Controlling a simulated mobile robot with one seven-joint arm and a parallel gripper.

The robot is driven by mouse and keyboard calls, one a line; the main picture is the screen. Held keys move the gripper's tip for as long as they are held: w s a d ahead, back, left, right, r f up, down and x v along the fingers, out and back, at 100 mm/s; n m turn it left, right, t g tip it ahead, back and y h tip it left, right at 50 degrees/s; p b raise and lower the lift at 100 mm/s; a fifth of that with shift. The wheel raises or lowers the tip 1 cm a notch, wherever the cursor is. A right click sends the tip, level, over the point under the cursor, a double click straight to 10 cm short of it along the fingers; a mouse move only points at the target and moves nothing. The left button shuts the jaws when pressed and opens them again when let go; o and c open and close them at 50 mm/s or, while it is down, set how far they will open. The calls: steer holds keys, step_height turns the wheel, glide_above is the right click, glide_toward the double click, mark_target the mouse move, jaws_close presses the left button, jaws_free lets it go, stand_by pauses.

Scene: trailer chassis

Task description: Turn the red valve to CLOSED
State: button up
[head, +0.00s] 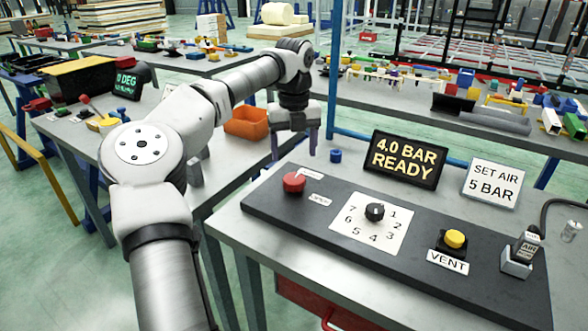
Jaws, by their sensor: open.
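The red valve (294,181) is a round red knob with a pale pointer mark on top. It sits at the left end of the dark panel (420,262) on the near bench. A label reading OPEN (319,199) lies just right of and below it. A second small label (311,173) above right of it is too small to read. My gripper (294,155) hangs from the arm with its purple fingers pointing down, apart, above and behind the valve. It holds nothing that I can see.
Right of the valve are a numbered dial (375,211), a yellow VENT button (455,239) and an air fitting (519,254). Behind them stand a display reading 4.0 BAR READY (406,159) and a SET AIR 5 BAR sign (494,185). An orange bin (246,122) is on the left bench.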

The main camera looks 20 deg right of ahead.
step_height(320, 180, up, 6)
stand_by(0.5)
